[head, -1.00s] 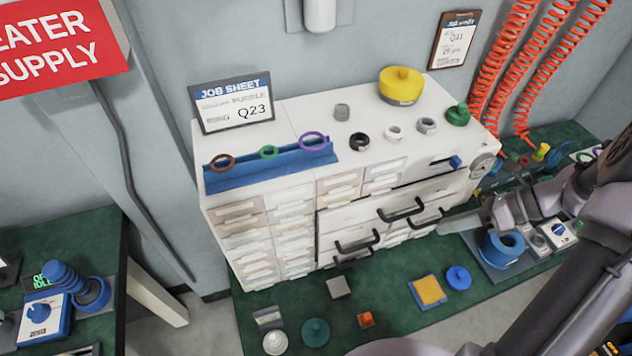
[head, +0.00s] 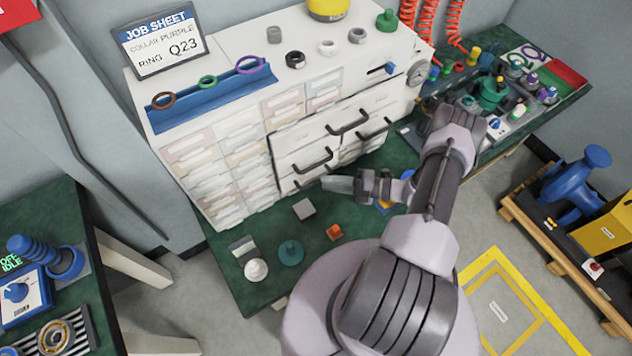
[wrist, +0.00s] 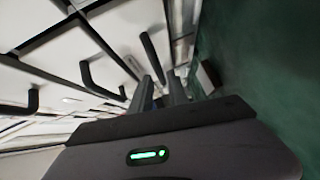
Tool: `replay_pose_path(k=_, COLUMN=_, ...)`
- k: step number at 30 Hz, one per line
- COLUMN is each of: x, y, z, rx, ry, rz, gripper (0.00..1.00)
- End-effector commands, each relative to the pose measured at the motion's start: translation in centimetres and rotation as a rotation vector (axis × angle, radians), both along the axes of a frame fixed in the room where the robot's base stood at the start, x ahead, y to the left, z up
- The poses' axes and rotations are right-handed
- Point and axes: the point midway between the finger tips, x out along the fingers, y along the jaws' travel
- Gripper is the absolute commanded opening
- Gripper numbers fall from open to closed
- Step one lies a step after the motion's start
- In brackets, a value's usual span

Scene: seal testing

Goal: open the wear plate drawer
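The white drawer cabinet (head: 215,125) stands on the green bench. Its wider drawers carry black bar handles: an upper one (head: 347,123), one at right (head: 374,131) and a lower-left one (head: 313,162). All these drawers look shut. I cannot read which is the wear plate drawer. My gripper (head: 332,184) is low in front of the cabinet, just below and right of the lower-left handle. In the wrist view my two fingers (wrist: 161,92) stand apart with nothing seen between them. Black handles (wrist: 152,57) show beyond and to the left, apparently not touched.
A blue rack with rings (head: 212,94) sits on top. My forearm hides part of the bench.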

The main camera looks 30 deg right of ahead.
Motion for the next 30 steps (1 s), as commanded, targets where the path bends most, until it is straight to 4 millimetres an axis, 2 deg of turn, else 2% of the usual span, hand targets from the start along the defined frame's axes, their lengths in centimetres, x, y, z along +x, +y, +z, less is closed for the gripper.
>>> replay_pose_path(k=3, x=1.4, y=1.6, z=-0.4, rx=-0.001, ry=0.000, rz=0.003, gripper=0.21)
replay_pose_path(k=7, x=2.5, y=2.7, z=-0.6, rx=0.000, ry=-0.001, rz=0.001, gripper=0.21)
replay_pose_path(k=18, x=3.0, y=3.3, z=-0.6, rx=-0.001, ry=-0.001, rz=0.000, gripper=0.21)
replay_pose_path(k=19, x=3.0, y=3.3, z=-0.6, rx=-0.001, ry=-0.001, rz=0.000, gripper=0.19)
replay_pose_path(k=22, x=3.0, y=3.3, z=-0.6, rx=-0.001, ry=-0.001, rz=0.000, gripper=0.00)
replay_pose_path(k=30, x=3.0, y=3.3, z=-0.6, rx=-0.001, ry=-0.001, rz=0.000, gripper=0.00)
